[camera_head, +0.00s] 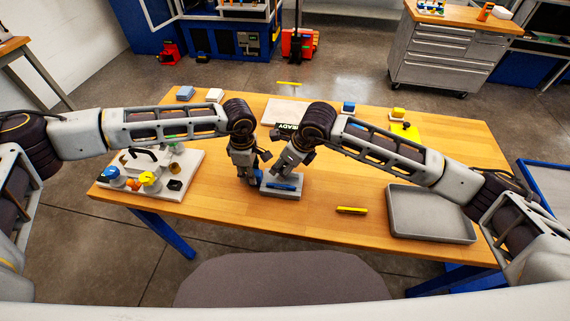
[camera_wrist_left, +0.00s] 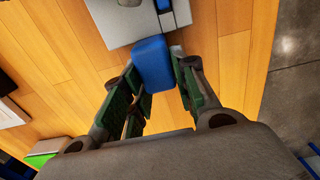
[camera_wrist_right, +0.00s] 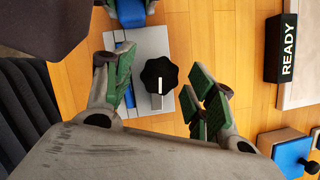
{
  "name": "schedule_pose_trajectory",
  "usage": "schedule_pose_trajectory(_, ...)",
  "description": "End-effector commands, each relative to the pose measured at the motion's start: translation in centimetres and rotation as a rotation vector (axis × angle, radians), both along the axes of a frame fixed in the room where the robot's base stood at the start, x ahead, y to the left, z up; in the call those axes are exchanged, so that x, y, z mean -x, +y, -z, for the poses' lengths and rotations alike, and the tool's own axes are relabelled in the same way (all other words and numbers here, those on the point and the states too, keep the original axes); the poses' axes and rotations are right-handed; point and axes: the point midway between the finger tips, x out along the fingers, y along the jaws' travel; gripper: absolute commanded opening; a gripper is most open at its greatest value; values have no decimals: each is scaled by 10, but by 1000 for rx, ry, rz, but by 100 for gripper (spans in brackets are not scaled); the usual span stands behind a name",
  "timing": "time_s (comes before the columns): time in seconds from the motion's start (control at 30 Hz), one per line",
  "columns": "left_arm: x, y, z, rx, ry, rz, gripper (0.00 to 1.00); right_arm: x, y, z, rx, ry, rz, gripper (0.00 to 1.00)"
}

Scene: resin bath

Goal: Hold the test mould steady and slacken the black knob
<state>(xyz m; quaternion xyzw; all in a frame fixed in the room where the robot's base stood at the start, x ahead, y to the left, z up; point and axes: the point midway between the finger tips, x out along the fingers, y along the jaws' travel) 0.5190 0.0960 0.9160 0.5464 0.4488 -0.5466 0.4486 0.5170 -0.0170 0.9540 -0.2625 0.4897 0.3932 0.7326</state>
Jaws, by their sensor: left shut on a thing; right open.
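The test mould (camera_head: 290,191) is a grey block with a blue strip, lying on the wooden table below both grippers. Its grey body (camera_wrist_left: 130,18) also shows in the left wrist view. My left gripper (camera_wrist_left: 158,72) is shut on the mould's blue grip (camera_wrist_left: 152,60) at one end. The black knob (camera_wrist_right: 158,72) has a white pointer line and stands on the grey plate in the right wrist view. My right gripper (camera_wrist_right: 163,80) is open, one finger to each side of the knob, with gaps visible. In the head view my wrists hide the knob.
A grey tray (camera_head: 432,235) and a yellow marker (camera_head: 351,210) lie to the right. A panel with knobs and a handle (camera_head: 185,165) stands at the left. A black READY sign (camera_wrist_right: 287,48) and a blue block (camera_wrist_right: 291,157) are nearby. Bare table lies in front of the mould.

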Motion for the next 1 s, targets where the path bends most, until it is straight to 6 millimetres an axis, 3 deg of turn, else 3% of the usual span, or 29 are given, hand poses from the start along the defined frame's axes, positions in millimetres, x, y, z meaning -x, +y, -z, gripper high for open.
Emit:
schedule_pose_trajectory(0.07, 0, 0, 0, 0, -1, 0, 0, 0, 0, 0, 0, 0, 0, 56)
schedule_pose_trajectory(0.43, 0, 0, 0, 0, -1, 0, 0, 0, 0, 0, 0, 0, 0, 10)
schedule_pose_trajectory(1.0, 0, 0, 0, 0, 0, 0, 0, -2, -1, -1, 2, -1, -132, 10)
